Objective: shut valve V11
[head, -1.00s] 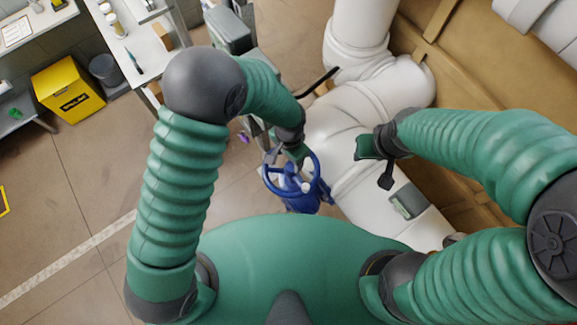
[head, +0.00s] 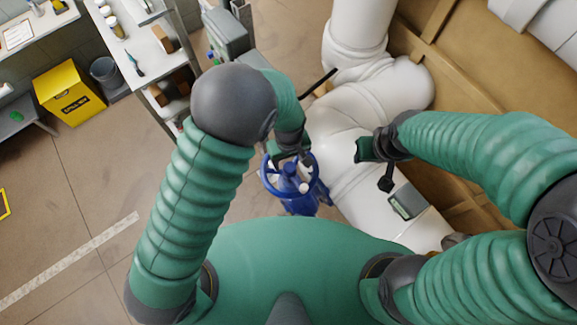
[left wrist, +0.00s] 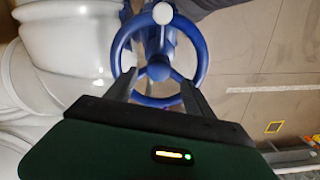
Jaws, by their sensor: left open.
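A blue valve with a round handwheel (head: 289,181) stands upright beside the white pipe, in front of my body in the head view. No label is readable on it. My left gripper (head: 286,159) is over the wheel's far side. In the left wrist view the left gripper (left wrist: 160,86) is open, its fingers apart at the near rim; contact cannot be told. My right gripper (head: 372,162) hangs over the white pipe, away from the wheel; its jaws are unclear.
A thick white pipe (head: 345,125) runs just right of the valve, with a small grey box (head: 405,202) on it. A shelf rack (head: 150,50) and a yellow bin (head: 70,90) stand at the upper left.

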